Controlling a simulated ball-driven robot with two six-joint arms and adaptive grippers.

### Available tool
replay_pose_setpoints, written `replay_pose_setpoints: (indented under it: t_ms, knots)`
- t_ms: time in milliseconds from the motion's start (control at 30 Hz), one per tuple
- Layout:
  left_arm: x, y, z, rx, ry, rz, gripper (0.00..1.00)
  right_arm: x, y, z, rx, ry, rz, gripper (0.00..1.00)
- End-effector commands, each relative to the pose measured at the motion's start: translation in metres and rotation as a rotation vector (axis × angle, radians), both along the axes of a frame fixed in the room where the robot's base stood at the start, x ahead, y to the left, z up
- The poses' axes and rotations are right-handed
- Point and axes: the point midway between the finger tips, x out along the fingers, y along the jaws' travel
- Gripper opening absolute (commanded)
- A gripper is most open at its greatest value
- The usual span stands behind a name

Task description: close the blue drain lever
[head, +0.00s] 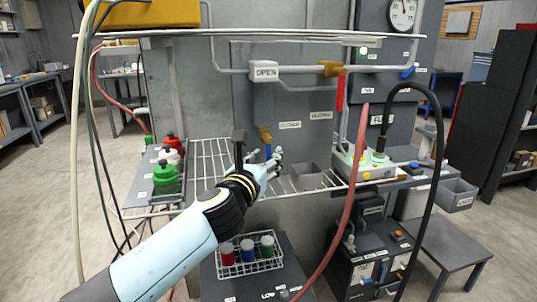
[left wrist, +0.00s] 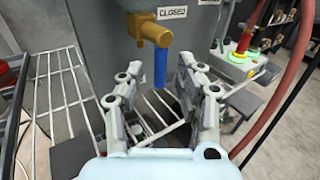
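The blue drain lever (head: 267,151) hangs straight down from a brass valve (head: 265,136) on the grey cabinet. In the left wrist view the lever (left wrist: 160,68) shows whole below the brass valve (left wrist: 148,30), with a CLOSED label (left wrist: 172,13) beside the valve. My left gripper (head: 268,162) is just in front of and below the lever in the head view. The lever's lower end lies beyond the fingertips, and I see no contact. My right gripper is not in view.
Red, white and green bottles (head: 167,172) stand at left. A red lever (head: 339,92) hangs higher up. A red hose (head: 350,200) and a black hose (head: 437,150) cross at right.

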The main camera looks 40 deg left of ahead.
Motion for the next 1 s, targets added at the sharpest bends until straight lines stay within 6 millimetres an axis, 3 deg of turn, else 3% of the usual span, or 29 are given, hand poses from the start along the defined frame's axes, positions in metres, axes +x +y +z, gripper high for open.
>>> replay_pose_setpoints:
  t_ms: [200, 467, 767, 1000]
  knots:
    - [0.020, 0.005, -0.001, -0.001, 0.001, -0.001, 0.36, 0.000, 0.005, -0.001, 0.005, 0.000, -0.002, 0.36]
    - [0.022, 0.006, -0.001, -0.001, 0.001, -0.001, 0.36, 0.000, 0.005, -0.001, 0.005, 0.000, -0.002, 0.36]
    - [0.021, 0.006, -0.001, -0.001, 0.001, -0.001, 0.01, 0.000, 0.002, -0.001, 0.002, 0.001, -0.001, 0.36]
    - [0.021, 0.006, -0.001, -0.001, 0.001, -0.001, 0.00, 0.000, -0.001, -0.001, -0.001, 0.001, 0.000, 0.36]
